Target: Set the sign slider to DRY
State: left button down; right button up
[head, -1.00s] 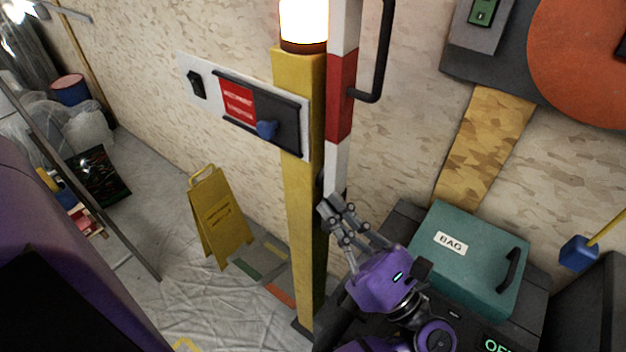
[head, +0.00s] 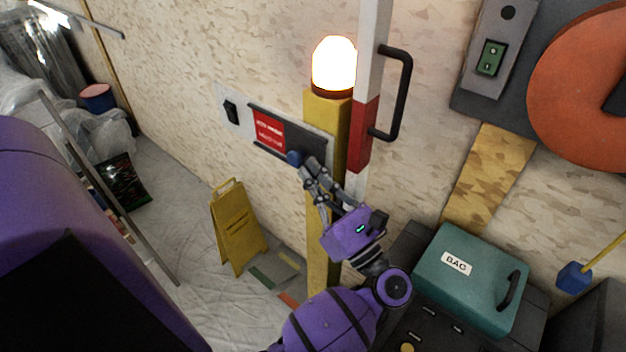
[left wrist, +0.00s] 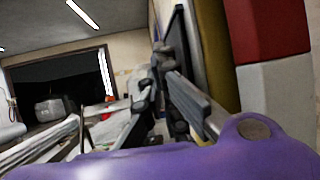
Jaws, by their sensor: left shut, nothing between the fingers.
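The sign slider is a dark panel (head: 308,142) on a pale wall board, with a red sign face (head: 269,132) with white text too small to read showing at its left. Its blue knob (head: 294,158) sits at the lower edge, just right of the red face. My left gripper (head: 306,167) is shut and empty, its fingertips at the right side of the knob; I cannot tell if they touch. In the left wrist view the fingers (left wrist: 165,75) are beside the dark panel edge (left wrist: 178,38); the knob is not clear there. My right gripper is not in view.
A yellow post (head: 318,240) with a lit lamp (head: 334,65) stands close to the slider, with a red-white post and black handle (head: 402,95) right of it. A black switch (head: 231,111) is left of the sign. A yellow floor sign (head: 236,228) and teal bag box (head: 470,275) are below.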

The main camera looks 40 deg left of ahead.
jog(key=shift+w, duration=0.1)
pick_arm(q)
jog(key=a+b, duration=0.3)
jog(key=a, duration=0.7)
jog(key=shift+w+a, duration=0.3)
jog(key=shift+w, duration=0.15)
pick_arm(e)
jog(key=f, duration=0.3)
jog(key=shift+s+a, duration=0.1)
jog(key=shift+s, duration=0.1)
pick_arm(q)
jog(key=v, duration=0.7)
jog(key=shift+d, duration=0.25)
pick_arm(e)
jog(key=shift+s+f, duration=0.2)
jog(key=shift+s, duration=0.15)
pick_arm(q)
jog(key=shift+s+f, duration=0.15)
